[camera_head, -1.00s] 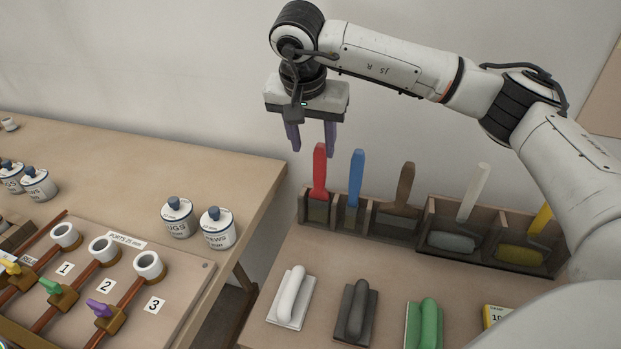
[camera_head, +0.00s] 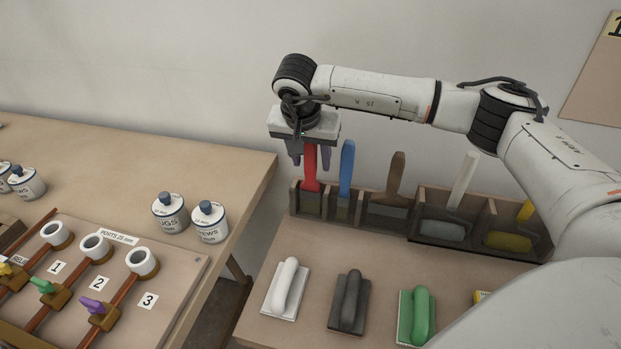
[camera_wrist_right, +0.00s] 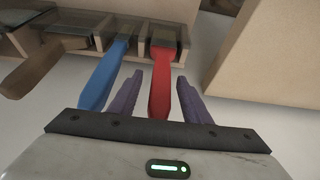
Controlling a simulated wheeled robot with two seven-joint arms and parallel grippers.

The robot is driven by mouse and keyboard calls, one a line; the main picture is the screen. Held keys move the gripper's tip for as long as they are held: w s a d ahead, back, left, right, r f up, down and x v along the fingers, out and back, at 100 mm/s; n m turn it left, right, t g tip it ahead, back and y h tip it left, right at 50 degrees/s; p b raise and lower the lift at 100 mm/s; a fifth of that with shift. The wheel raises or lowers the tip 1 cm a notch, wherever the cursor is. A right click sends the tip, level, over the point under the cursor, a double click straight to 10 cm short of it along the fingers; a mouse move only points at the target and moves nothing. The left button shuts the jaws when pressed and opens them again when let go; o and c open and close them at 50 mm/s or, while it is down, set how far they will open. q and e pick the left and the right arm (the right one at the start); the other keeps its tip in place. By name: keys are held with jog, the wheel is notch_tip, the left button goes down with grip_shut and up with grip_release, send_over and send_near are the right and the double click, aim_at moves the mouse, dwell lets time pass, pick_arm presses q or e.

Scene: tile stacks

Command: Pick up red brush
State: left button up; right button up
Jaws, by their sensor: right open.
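The red brush (camera_head: 311,172) stands handle up in the leftmost slot of the wooden rack (camera_head: 365,212). My right gripper (camera_head: 310,158) is lowered over its handle, with the purple fingers apart on either side of it. In the right wrist view the red brush (camera_wrist_right: 162,85) lies between the two open fingers of the right gripper (camera_wrist_right: 160,98). A gap shows on both sides of the handle. My left gripper is not in view.
A blue brush (camera_head: 346,168) stands close beside the red one, and a brown brush (camera_head: 396,178) is further right. White, grey and green trowels (camera_head: 415,316) lie in front of the rack. A second table (camera_head: 235,170) is at left.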

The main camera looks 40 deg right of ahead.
grip_shut()
jog(key=shift+r, duration=0.1)
